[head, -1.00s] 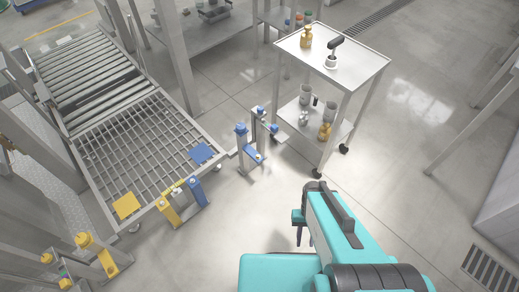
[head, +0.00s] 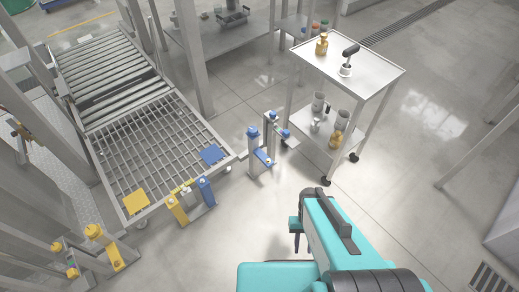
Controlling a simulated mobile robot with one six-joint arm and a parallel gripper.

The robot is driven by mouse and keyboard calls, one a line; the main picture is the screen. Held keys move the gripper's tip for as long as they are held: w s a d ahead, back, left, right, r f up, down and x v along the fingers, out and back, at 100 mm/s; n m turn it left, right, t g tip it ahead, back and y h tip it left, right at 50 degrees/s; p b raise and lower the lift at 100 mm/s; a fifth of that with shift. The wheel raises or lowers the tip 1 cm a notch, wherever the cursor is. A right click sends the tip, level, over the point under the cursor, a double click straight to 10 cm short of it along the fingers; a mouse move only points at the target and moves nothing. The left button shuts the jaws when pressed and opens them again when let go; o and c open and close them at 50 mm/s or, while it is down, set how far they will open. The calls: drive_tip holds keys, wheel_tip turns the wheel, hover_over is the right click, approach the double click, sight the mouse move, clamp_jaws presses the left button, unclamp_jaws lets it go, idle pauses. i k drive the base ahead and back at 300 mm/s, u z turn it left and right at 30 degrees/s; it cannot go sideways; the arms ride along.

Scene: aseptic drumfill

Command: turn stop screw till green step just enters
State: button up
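Blue-marked stop fittings on a grey bracket (head: 262,152) stand at the right front corner of the grating platform (head: 165,120). Yellow-marked fittings (head: 105,245) stand at its left front corner. A yellow and blue pair of posts (head: 190,200) stands at the front edge between them. I cannot tell which fitting carries the stop screw, and no green step is visible. My teal arm reaches up from the bottom of the head view. Its dark end, my gripper (head: 297,240), is over open floor, apart from the fittings. Its fingers are too small and hidden to read.
A white two-shelf cart (head: 375,72) stands at the right of the blue fittings, with a brass bottle (head: 322,44) and a black-handled tool (head: 348,60) on top. Roller conveyor (head: 105,65) lies behind the grating. Floor in front and right is clear.

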sight(272, 115)
drive_tip(key=u, duration=0.35)
drive_tip(key=i, duration=1)
drive_tip(key=z, duration=0.05)
